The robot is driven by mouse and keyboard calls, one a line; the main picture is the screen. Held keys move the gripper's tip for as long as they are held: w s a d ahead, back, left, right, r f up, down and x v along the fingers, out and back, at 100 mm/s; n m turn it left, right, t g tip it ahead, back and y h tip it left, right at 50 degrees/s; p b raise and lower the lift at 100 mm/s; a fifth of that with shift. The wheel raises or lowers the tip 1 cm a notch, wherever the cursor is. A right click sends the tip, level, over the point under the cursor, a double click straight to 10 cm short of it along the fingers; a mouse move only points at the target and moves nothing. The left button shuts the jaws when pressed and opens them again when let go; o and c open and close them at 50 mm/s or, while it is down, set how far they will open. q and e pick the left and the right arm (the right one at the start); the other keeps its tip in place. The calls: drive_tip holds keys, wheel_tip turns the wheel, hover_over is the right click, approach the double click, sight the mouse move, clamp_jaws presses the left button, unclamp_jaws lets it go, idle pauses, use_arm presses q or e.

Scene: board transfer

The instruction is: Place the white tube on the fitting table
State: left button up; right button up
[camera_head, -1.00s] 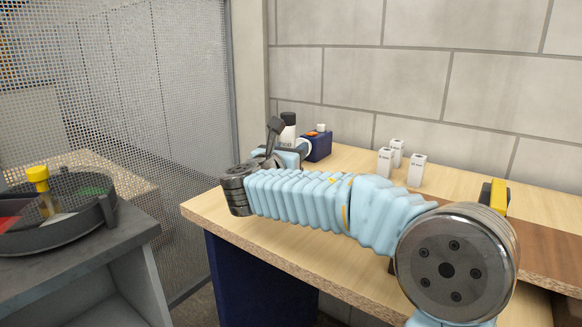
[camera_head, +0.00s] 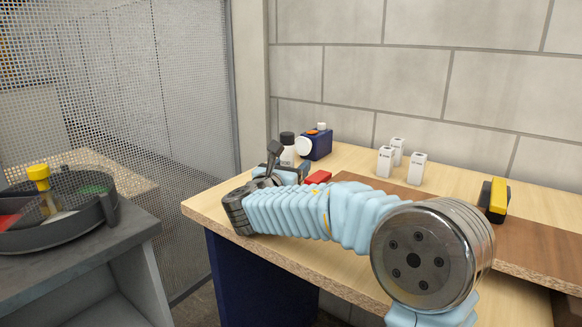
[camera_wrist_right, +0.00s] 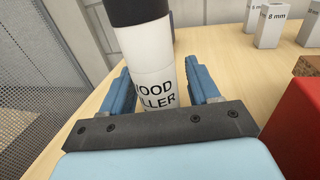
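The white tube (camera_head: 289,155) has a black cap and stands upright in my right gripper above the far left of the wooden table (camera_head: 350,160). In the right wrist view the tube (camera_wrist_right: 150,70) shows dark "WOOD FILLER" lettering and sits between the two blue fingers. My right gripper (camera_head: 272,170) appears shut on it; a thin strip of table shows beside the right finger. The tube's lower end is hidden, so I cannot tell whether it touches the table. My left gripper is not in view.
A dark blue box (camera_head: 317,144) with an orange and white top stands just right of the tube. A red item (camera_head: 318,177) lies behind my arm. White boxes (camera_head: 385,162) and a yellow-black tool (camera_head: 494,198) are further right. A round tray (camera_head: 60,225) sits on a grey cabinet at left.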

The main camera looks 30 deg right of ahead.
drive_tip(key=shift+r, duration=0.25)
drive_tip(key=b+v, duration=0.1)
drive_tip(key=v, duration=1)
drive_tip(key=shift+f, duration=0.2)
drive_tip(key=shift+s+a+b, duration=0.3)
drive_tip(key=shift+a, duration=0.15)
